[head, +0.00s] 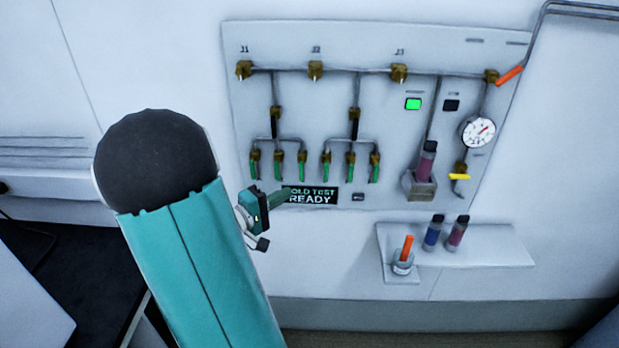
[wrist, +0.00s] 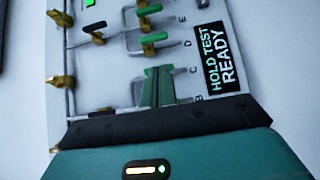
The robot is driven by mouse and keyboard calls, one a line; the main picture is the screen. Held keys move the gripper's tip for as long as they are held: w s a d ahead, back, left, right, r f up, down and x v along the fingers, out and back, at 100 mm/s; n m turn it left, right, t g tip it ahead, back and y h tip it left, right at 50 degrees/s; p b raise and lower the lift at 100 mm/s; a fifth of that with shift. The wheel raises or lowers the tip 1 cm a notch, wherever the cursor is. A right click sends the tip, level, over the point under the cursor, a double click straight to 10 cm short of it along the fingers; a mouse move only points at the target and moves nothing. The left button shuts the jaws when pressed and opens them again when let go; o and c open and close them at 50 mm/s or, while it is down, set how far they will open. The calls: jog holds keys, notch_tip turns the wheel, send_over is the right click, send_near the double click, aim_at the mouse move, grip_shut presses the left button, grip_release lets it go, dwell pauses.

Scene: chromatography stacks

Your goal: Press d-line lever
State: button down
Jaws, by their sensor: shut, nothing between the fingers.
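A wall panel (head: 300,95) carries a row of green-handled levers on brass valves. The d-line lever (head: 326,167), fourth from the left, hangs straight down; in the wrist view its green handle (wrist: 155,37) lies left of the label D. My gripper (head: 284,195) is shut and empty, with its tips in front of the display's left part, lower and left of the lever. In the wrist view the fingers (wrist: 160,87) are together near label C, apart from the D handle. The fingers partly hide the C valve.
The HOLD TEST READY display (head: 318,196) sits below the levers. The neighbouring e-line lever (head: 350,167) is close on the right. A shelf (head: 480,257) with two vials and an orange-handled item stands lower right. A gauge (head: 478,132) and lit green indicator (head: 413,104) are at right.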

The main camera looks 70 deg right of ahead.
aim_at(326, 172)
jog(key=x, duration=1)
jog(key=shift+s, duration=0.15)
jog(key=shift+f, duration=0.15)
